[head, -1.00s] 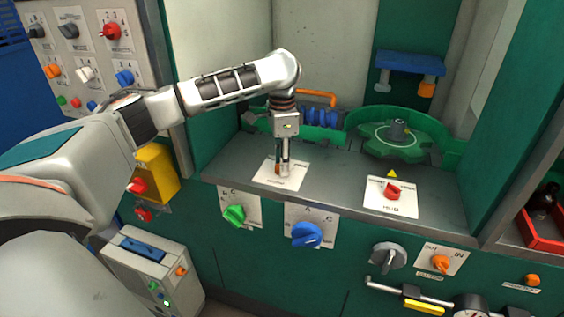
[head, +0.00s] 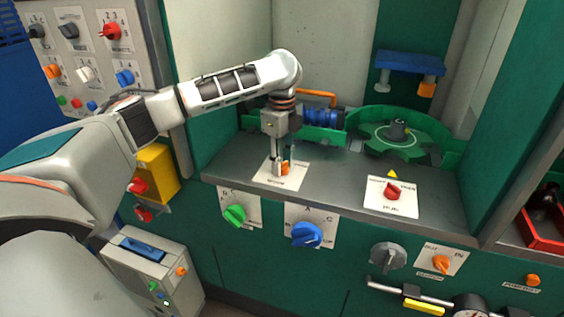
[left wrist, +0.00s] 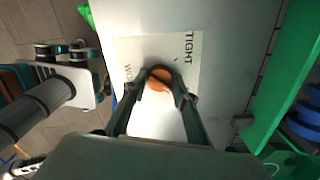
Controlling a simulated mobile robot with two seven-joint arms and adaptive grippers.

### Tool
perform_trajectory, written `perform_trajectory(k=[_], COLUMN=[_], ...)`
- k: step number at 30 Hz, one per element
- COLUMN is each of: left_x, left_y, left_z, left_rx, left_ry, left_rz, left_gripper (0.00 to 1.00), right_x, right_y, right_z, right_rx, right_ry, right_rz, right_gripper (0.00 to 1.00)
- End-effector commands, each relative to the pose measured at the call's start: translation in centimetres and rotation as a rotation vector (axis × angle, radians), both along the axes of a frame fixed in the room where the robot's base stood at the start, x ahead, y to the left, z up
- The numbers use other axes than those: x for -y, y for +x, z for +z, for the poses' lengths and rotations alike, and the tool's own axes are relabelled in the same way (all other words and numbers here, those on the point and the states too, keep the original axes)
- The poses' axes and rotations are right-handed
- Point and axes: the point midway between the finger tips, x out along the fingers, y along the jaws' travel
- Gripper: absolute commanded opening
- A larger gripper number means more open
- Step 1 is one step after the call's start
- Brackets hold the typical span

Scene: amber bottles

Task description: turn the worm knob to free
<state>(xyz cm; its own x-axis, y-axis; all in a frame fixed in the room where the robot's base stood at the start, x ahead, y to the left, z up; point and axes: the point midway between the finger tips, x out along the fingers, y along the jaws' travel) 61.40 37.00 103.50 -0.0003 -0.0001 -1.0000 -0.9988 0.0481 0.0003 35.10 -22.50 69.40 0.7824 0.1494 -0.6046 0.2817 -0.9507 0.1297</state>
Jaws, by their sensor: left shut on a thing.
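The worm knob is a small orange knob (head: 286,168) on a white label plate (head: 265,177) on the grey counter. In the left wrist view the orange knob (left wrist: 160,75) sits between the two fingers. The plate there (left wrist: 185,105) reads "TIGHT" at its upper right, with partly covered lettering at its left. My left gripper (head: 280,171) points down from above and is shut on the knob. Its fingers cover part of the knob, and I cannot tell clearly where its pointer aims. My right gripper is not in view.
Behind my wrist is a blue ribbed cylinder (head: 322,117) in a green housing, beside a green toothed wheel (head: 395,140). A red knob (head: 392,191) on a white plate is to the right. Green (head: 234,215) and blue (head: 307,234) knobs are on the front panel below.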

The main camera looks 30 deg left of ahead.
Motion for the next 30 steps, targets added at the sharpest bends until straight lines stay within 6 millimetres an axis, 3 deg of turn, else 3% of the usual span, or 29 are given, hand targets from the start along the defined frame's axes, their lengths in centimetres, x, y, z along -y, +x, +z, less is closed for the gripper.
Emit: perform_trajectory(k=[9, 24, 25, 27, 30], left_x=[-0.03, -0.03, -0.03, -0.03, -0.02], left_y=[0.04, 0.04, 0.04, 0.04, 0.03], left_z=[0.08, 0.09, 0.09, 0.08, 0.06], left_rx=[0.002, 0.002, 0.002, 0.002, 0.001], left_ry=[0.001, 0.001, 0.001, 0.001, 0.001], left_rz=[-0.107, -0.126, -0.126, -0.126, -0.125], left_gripper=[0.06, 0.07, 0.3, 0.45, 0.45], right_x=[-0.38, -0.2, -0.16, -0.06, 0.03], right_y=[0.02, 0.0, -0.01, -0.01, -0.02], right_z=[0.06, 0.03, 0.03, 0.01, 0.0], right_rx=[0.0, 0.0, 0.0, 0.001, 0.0], right_ry=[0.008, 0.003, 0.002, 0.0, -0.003], right_rz=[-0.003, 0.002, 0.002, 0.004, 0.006], right_gripper=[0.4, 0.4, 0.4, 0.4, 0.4])
